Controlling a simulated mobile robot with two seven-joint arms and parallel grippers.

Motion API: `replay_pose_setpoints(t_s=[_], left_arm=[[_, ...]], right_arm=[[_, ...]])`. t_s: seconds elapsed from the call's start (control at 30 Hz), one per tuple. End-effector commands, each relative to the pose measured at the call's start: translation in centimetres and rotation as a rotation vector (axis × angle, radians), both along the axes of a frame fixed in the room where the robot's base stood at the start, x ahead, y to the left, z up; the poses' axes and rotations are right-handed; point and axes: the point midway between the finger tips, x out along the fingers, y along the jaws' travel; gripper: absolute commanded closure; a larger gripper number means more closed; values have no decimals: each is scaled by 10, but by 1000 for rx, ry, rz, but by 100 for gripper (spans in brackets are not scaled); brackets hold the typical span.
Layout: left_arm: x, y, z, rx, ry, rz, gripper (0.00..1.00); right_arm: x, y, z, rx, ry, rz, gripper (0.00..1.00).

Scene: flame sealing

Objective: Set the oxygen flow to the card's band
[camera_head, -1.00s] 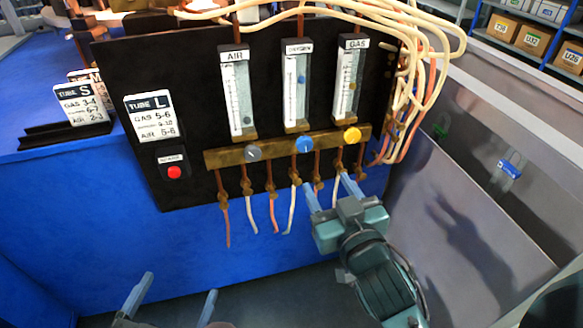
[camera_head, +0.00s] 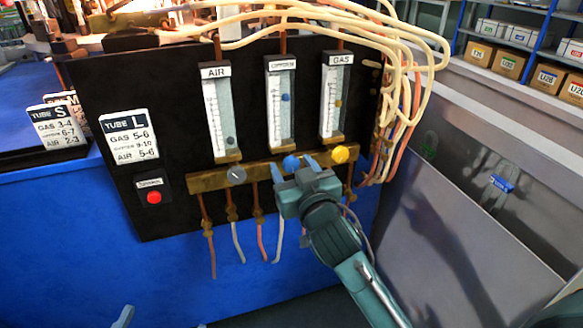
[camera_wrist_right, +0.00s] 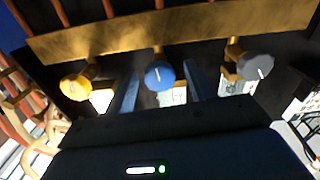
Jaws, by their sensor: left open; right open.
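The blue oxygen knob (camera_head: 291,163) sits on the brass manifold under the OXYGEN flow tube (camera_head: 281,105). The blue float is in the upper half of that tube; its scale numbers are too small to read. The TUBE L card (camera_head: 126,136) on the black panel reads gas 5-6, oxygen 9-10, air 5-6. My right gripper (camera_head: 293,168) is open, its fingers pointing at the oxygen knob. In the right wrist view the blue knob (camera_wrist_right: 159,75) appears between the two spread fingers; contact cannot be told. My left gripper (camera_head: 123,317) barely shows at the bottom edge, with one finger visible.
A grey air knob (camera_head: 236,175) and a yellow gas knob (camera_head: 340,154) flank the blue one closely. A red button (camera_head: 154,197) is at the panel's lower left. Pale hoses (camera_head: 420,70) loop at the right. The TUBE S card (camera_head: 58,124) stands at the left.

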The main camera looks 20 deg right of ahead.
Motion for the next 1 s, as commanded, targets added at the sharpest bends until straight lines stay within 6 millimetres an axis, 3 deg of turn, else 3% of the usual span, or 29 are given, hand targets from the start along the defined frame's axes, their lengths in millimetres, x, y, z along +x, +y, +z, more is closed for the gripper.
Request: replay_pose_setpoints(t_s=[0.13,0.47,1.0], left_arm=[[-1,-1,0,-3,-15,-5,11],[-1,-2,1,-6,-24,-10,11],[-1,-2,0,-1,-20,-9,11]], right_arm=[[11,0,0,0,-1,0,46],[13,0,0,0,0,0,46],[13,0,0,0,0,0,90]])
